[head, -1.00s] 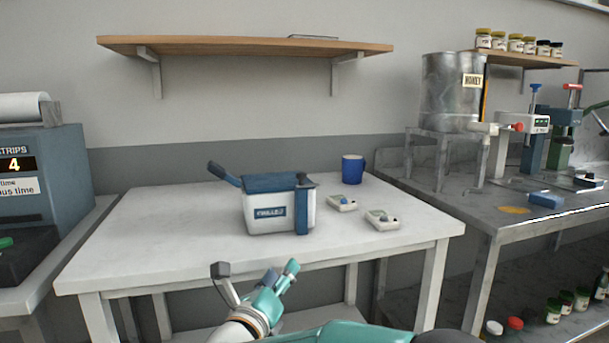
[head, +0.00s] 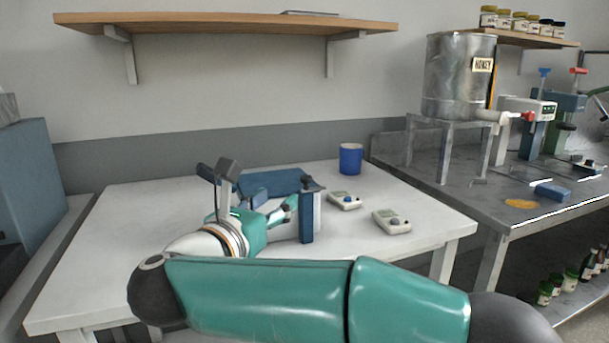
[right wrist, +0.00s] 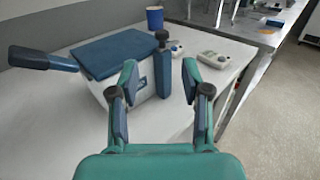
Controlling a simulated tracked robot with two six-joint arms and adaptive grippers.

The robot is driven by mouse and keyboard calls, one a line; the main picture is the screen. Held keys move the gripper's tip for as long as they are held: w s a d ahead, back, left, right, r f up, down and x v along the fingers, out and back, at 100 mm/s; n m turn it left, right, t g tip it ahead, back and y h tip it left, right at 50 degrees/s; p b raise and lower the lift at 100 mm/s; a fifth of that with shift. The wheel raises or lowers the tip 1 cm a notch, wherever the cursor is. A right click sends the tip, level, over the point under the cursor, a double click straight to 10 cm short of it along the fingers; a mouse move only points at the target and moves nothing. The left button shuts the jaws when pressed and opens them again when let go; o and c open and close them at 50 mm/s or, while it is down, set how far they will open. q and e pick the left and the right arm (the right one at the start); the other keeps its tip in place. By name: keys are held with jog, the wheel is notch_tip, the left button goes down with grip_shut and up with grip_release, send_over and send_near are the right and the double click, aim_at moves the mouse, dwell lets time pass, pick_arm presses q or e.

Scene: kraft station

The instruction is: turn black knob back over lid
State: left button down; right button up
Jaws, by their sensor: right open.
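A white box (right wrist: 101,95) with a blue lid (head: 274,182) stands on the white table. The lid lies over the box top, and it also shows in the right wrist view (right wrist: 120,53). A blue post (head: 306,216) stands at the box's right side, with the small black knob (right wrist: 162,36) on its top. A dark blue handle (right wrist: 42,60) sticks out to the left. My right gripper (head: 258,187) is open and empty in front of the box, hiding much of its front in the head view. In the right wrist view, its fingers (right wrist: 159,77) point toward the post. My left gripper is out of view.
A blue cup (head: 350,159) and two small white devices with blue knobs (head: 344,200) (head: 391,221) stand right of the box. A wooden shelf (head: 230,24) hangs above. A metal bench with a honey tank (head: 458,78) is at right. The table's left part is clear.

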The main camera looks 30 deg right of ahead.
aim_at(304, 179)
jog(key=p+x, duration=0.1)
jog(key=x, duration=1.2)
jog(key=shift+s+d, duration=0.15)
jog(key=shift+s, duration=0.05)
grip_shut()
